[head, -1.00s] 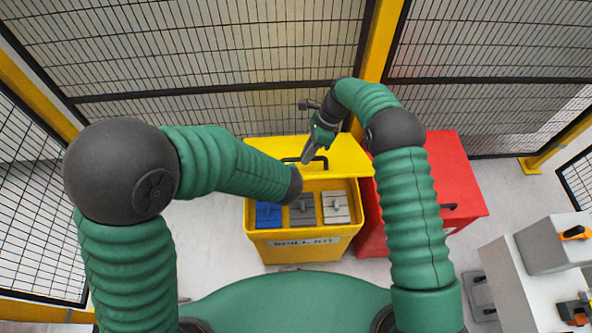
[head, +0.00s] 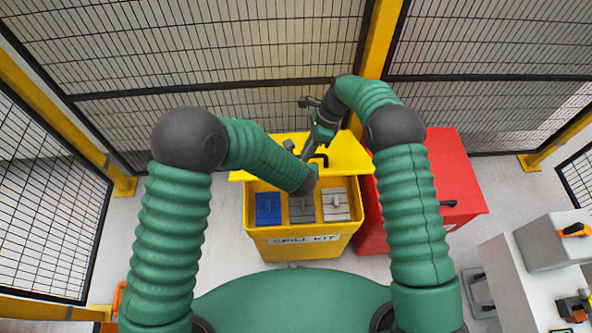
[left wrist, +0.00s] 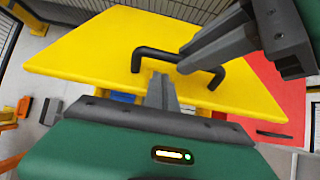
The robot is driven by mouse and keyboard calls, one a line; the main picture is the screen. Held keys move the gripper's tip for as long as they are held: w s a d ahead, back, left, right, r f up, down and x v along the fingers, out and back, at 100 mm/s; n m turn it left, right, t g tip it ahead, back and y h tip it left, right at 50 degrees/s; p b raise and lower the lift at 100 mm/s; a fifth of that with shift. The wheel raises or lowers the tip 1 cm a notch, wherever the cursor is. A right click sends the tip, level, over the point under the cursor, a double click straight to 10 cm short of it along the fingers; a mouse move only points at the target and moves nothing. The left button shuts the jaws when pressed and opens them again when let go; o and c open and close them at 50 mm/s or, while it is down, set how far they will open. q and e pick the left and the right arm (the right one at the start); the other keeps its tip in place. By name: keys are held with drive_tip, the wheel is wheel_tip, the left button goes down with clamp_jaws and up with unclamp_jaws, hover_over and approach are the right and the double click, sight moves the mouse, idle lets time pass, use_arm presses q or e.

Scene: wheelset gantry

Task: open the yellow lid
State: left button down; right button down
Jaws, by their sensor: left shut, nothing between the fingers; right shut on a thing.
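The yellow lid (head: 345,157) of the yellow spill kit bin (head: 262,240) stands raised at the back, with the bin's inside showing; it also fills the middle of the left wrist view (left wrist: 110,50). My right gripper (head: 306,157) is shut on the lid's black handle (head: 322,158); its grey fingers (left wrist: 190,62) meet the handle in the left wrist view. My left gripper (left wrist: 160,90) is shut and empty, its fingertips close to the lid's edge below the handle. In the head view my left forearm crosses the bin and mostly hides this gripper.
Blue (head: 268,208), dark grey (head: 302,208) and light grey (head: 336,205) boxes sit in the bin. A red bin (head: 455,180) stands close on the right. Mesh fencing (head: 200,50) rises behind. A pale bench (head: 535,275) with tools is at the right.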

use_arm(q)
drive_tip(key=shift+f, duration=0.15)
use_arm(e)
drive_tip(key=shift+w+d+f, duration=0.1)
drive_tip(key=shift+w+d, duration=0.15)
drive_tip(key=shift+w, duration=0.2)
use_arm(q)
drive_tip(key=shift+w+r, duration=0.8)
drive_tip(key=shift+r, duration=0.25)
use_arm(e)
drive_tip(key=c, duration=1.8)
unclamp_jaws()
use_arm(q)
drive_tip(key=shift+w+a+f, duration=0.1)
drive_tip(key=shift+w+f, duration=0.1)
drive_tip(key=shift+w, duration=0.15)
use_arm(e)
drive_tip(key=o, duration=0.4)
drive_tip(key=shift+w+a+f, duration=0.1)
drive_tip(key=shift+w+f, duration=0.1)
drive_tip(key=shift+w, duration=0.05)
drive_tip(key=shift+s+r, duration=0.1)
drive_tip(key=shift+r, duration=0.1)
